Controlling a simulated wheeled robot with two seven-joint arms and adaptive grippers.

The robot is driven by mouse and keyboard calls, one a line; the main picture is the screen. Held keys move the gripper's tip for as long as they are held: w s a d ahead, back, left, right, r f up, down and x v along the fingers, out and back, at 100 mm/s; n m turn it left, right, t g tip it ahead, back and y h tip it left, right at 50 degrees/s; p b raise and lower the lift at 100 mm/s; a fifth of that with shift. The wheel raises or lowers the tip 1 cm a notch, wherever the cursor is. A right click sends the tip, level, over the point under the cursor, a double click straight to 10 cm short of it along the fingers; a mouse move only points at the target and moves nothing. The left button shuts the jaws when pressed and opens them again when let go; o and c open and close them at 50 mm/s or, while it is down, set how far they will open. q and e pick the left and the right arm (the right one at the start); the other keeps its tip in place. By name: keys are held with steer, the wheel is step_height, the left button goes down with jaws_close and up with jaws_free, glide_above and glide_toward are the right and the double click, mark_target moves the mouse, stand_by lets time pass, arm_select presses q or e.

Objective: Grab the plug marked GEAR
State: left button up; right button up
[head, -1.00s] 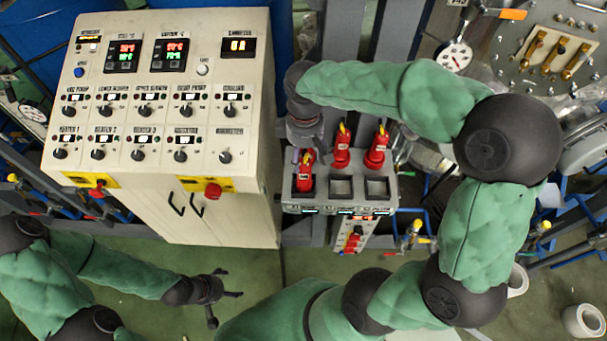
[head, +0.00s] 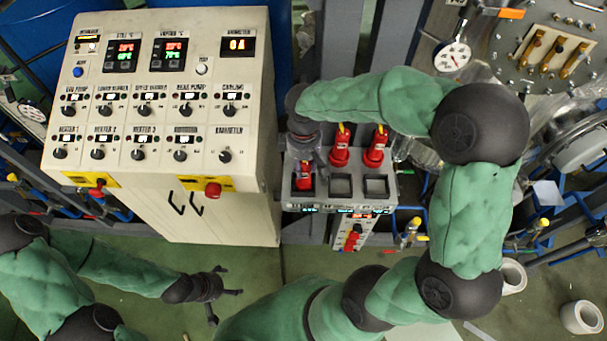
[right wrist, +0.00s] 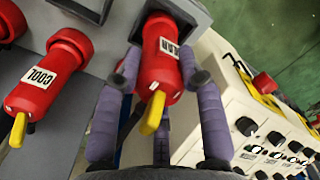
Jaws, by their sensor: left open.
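The red plug with a yellow tip (right wrist: 160,62) sits in the end socket in the right wrist view; its white label is rotated and appears to read GEAR. In the head view it is the leftmost plug (head: 304,178), mostly hidden by my right gripper (head: 305,160). In the right wrist view, the fingers of my right gripper (right wrist: 158,75) lie on both sides of this plug, very near it. I cannot tell whether they press on it. My left gripper (head: 227,294) is open and empty, low over the green floor.
Beside it is a red plug marked COOL (right wrist: 42,80), and a further red plug (head: 375,148) stands to the right. Empty square sockets (head: 340,185) lie in front. A cream control cabinet (head: 230,185) with switches stands close on the left.

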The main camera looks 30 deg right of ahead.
jaws_close()
steer(key=shift+r, duration=0.1)
